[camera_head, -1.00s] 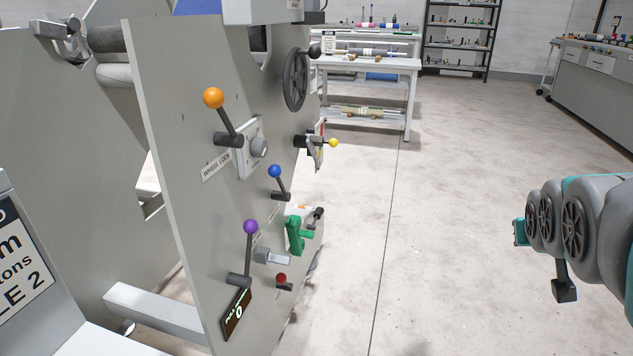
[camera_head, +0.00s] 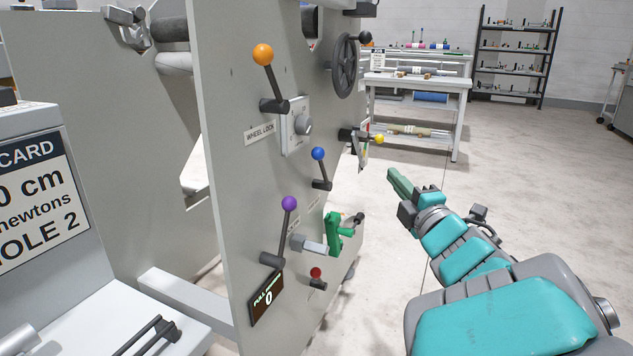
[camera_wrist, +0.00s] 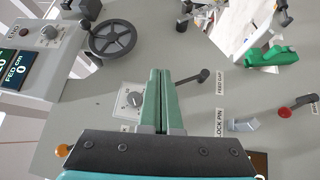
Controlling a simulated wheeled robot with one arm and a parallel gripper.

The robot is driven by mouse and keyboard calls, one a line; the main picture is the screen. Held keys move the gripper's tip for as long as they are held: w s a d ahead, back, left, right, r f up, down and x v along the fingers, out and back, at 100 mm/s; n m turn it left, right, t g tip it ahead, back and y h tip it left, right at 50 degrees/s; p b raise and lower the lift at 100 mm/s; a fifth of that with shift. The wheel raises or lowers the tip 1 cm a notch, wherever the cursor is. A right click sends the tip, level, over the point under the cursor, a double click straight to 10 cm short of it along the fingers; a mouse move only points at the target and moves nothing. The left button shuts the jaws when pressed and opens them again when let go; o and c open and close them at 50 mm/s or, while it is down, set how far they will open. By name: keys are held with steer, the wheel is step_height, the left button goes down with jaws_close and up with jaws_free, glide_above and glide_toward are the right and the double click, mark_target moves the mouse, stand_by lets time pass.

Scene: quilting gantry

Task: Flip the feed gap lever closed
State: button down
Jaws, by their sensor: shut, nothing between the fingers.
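The feed gap lever has a blue knob (camera_head: 318,153) and a dark arm standing nearly upright on the machine's side panel. In the wrist view its dark pivot and arm (camera_wrist: 190,79) show beside the FEED GAP label (camera_wrist: 220,83); its knob is hidden behind the fingers. My gripper (camera_head: 391,173) is shut and empty, with green fingers pointing toward the panel. In the head view it is to the right of the lever and apart from it. The fingers (camera_wrist: 166,72) also show in the wrist view, over the panel between the dial and the lever.
Near the lever are an orange-knobbed wheel lock lever (camera_head: 263,55), a dial (camera_head: 303,125), a handwheel (camera_head: 345,66), a yellow-knobbed lever (camera_head: 379,139), a purple-knobbed lever (camera_head: 289,204), a green clamp (camera_head: 334,234) and a red knob (camera_head: 316,272). Open floor (camera_head: 390,270) lies right of the panel.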

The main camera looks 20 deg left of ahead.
mark_target(321, 166)
steer(key=s+a+f+n+g+y+b, duration=0.1)
steer(key=s+a+f+n+g+y, duration=0.2)
steer(key=s+a+n, duration=0.3)
steer(key=shift+s+a+f+n+g+y, duration=0.4)
steer(key=shift+a+g+y, duration=0.1)
steer(key=shift+a+y, duration=0.4)
steer(key=shift+w+a+r, duration=0.1)
steer(key=shift+w+d+r+p+x, duration=0.1)
steer(key=shift+w+d+p+x, duration=0.25)
steer(key=shift+x, duration=1.75)
steer(key=shift+w+d+r+p+x, duration=0.1)
steer(key=shift+w+d+p+x, duration=0.25)
steer(key=shift+x, duration=1.75)
steer(key=shift+w+d+r+p+x, duration=0.15)
steer(key=shift+w+p+x, duration=0.35)
steer(key=shift+x, duration=1.6)
steer(key=shift+f, duration=0.1)
